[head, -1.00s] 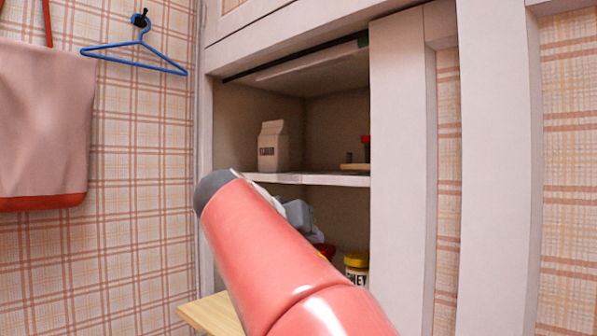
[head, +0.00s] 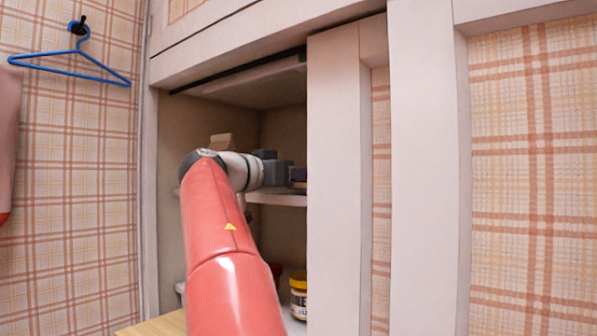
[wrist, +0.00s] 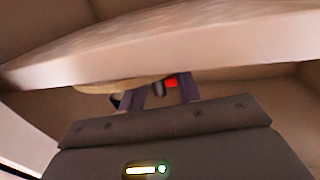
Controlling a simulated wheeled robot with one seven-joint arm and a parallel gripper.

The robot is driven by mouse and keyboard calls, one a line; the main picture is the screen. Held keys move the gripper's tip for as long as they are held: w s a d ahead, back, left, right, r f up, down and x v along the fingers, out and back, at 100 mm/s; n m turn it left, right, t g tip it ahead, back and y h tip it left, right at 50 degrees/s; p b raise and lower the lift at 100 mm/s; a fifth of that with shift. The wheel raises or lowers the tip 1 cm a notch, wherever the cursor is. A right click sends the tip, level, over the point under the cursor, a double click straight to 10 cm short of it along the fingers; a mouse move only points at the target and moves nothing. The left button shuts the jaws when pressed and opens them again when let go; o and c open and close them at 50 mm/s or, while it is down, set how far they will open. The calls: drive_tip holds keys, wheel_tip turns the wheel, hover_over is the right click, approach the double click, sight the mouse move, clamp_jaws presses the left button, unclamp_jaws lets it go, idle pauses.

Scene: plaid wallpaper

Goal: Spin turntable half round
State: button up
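The turntable, a tan round disc (wrist: 105,88), shows as a thin edge against the shelf board in the wrist view, which looks upside down. A small item with a red part (wrist: 171,83) shows at the disc, between my fingers. My gripper (wrist: 161,88) has its two dark fingers spread apart, pointing toward the disc and red item. In the head view my gripper (head: 298,176) is at the middle shelf, near the cupboard's right door edge. It hides most of the turntable there. I cannot tell whether a finger touches the disc or the item.
The shelf board (head: 278,199) lies close below my gripper. The sliding door (head: 335,180) stands just right of it. A carton (head: 221,141) is partly hidden behind my arm. A yellow-lidded jar (head: 299,283) stands on the lower shelf. A blue hanger (head: 75,62) hangs at left.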

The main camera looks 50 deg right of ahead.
drive_tip(key=shift+d, duration=0.5)
drive_tip(key=shift+c, duration=0.4)
clamp_jaws()
drive_tip(key=shift+s+a+f+t+b, duration=0.1)
drive_tip(key=shift+s+a+t+b, duration=0.1)
drive_tip(key=shift+t+b, duration=0.15)
drive_tip(key=shift+s+a+n+t+b, duration=0.1)
drive_tip(key=shift+s+n+t+b, duration=0.2)
drive_tip(key=shift+n+t+b, duration=0.5)
drive_tip(key=shift+s+a+b, duration=0.25)
drive_tip(key=shift+s+b, duration=0.65)
drive_tip(key=shift+s, duration=0.4)
drive_tip(key=shift+o, duration=0.4)
unclamp_jaws()
